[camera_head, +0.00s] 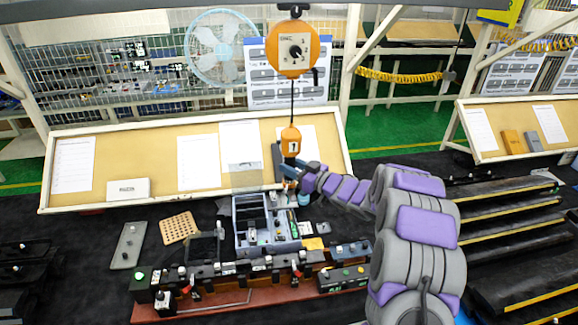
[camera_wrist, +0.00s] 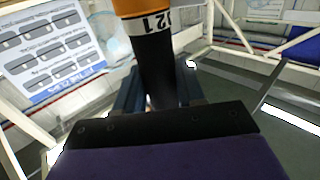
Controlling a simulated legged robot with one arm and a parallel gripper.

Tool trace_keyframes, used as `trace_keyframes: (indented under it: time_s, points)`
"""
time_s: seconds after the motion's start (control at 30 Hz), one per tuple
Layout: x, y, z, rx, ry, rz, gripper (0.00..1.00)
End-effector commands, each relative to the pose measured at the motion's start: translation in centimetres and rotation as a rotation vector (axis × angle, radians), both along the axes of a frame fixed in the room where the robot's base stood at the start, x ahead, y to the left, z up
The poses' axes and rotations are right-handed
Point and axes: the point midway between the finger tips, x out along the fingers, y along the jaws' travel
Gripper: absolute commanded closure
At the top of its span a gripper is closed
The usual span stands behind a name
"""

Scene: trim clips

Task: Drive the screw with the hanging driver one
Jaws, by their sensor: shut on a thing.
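The hanging driver (camera_head: 291,138) has an orange body with a white label and a dark lower part. It hangs on a cable from the orange balancer (camera_head: 292,49) above the bench. My gripper (camera_head: 289,170) is shut on the driver's dark lower part. In the wrist view the driver (camera_wrist: 155,62) stands between my gripper's fingers (camera_wrist: 158,88), its orange part above them. The driver is above the grey fixture (camera_head: 266,222) on the bench. The screw is too small to make out, and the driver's tip is hidden.
A long dark rail with clamps (camera_head: 240,268) runs along the bench front. A perforated tan block (camera_head: 179,228) and a grey plate (camera_head: 128,245) lie to the left. A tan board with papers (camera_head: 100,165) stands behind. Black racks (camera_head: 510,235) are at the right.

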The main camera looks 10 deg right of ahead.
Motion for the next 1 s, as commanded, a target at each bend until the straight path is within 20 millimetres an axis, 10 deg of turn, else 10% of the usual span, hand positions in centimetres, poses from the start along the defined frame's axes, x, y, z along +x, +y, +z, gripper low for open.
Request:
trace_keyframes:
  time_s: [0.27, 1.0]
  points:
    - [0.2, 1.0, -0.1, -0.007, 0.002, 0.001, 1.00]
    - [4.6, 11.9, -0.1, -0.020, 0.015, 0.003, 1.00]
